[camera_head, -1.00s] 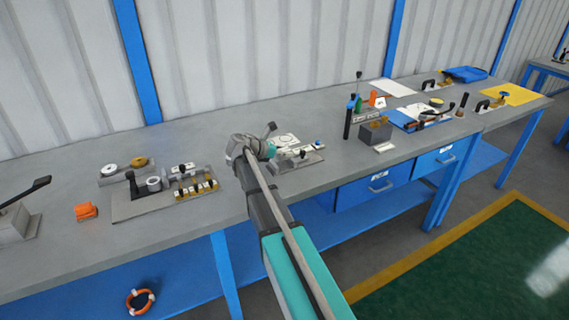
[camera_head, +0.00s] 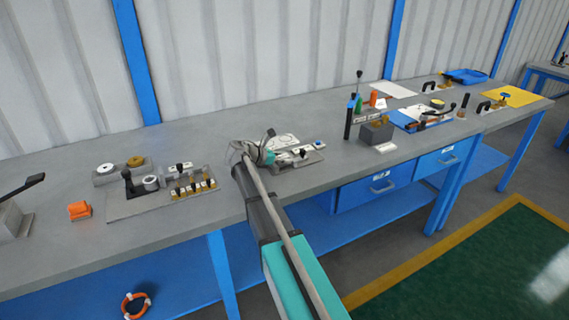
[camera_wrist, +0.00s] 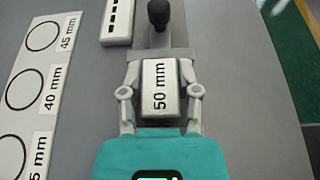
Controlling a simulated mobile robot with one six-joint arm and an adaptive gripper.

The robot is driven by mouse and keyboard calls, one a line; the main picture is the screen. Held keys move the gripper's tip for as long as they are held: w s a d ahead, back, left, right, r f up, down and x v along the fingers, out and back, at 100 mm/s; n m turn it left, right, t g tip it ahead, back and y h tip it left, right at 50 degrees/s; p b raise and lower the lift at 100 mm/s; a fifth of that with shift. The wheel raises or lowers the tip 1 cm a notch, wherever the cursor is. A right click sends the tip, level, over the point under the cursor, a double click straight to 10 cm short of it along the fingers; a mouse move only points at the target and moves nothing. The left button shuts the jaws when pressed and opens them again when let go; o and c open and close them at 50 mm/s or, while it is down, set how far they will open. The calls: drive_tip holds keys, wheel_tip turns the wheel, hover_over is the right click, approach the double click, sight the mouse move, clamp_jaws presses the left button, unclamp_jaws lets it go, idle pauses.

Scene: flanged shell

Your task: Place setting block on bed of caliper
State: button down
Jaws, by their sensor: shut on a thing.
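The setting block (camera_wrist: 160,88) is a pale block marked "50 mm" in the middle of the wrist view. My gripper (camera_wrist: 160,76) is shut on it, with one finger on each side. The grey caliper bed (camera_wrist: 178,53) shows just beyond and around the block, with a black knob (camera_wrist: 158,14) at its far end. I cannot tell whether the block touches the bed. In the head view the caliper fixture (camera_head: 304,160) stands on the bench, right of my wrist. My arm hides the fingers and block there.
A white card with circles marked in mm (camera_wrist: 38,85) lies left of the block. In the head view, a board with several small blocks (camera_head: 140,207) is to the left, and a dark grey box (camera_head: 376,135) stands to the right. Bare bench lies in front of the wall.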

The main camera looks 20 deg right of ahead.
drive_tip(key=shift+f, duration=0.1)
idle(0.3)
drive_tip(key=shift+f, duration=0.15)
drive_tip(key=shift+c, duration=1.6)
unclamp_jaws()
drive_tip(key=shift+r, duration=0.2)
drive_tip(key=shift+a+r+p, duration=0.3)
drive_tip(key=shift+a, duration=0.25)
drive_tip(key=p+v, duration=0.3)
drive_tip(key=v, duration=0.6)
drive_tip(key=shift+p+v, duration=0.5)
drive_tip(key=shift+v, duration=0.45)
drive_tip(key=shift+f, duration=0.2)
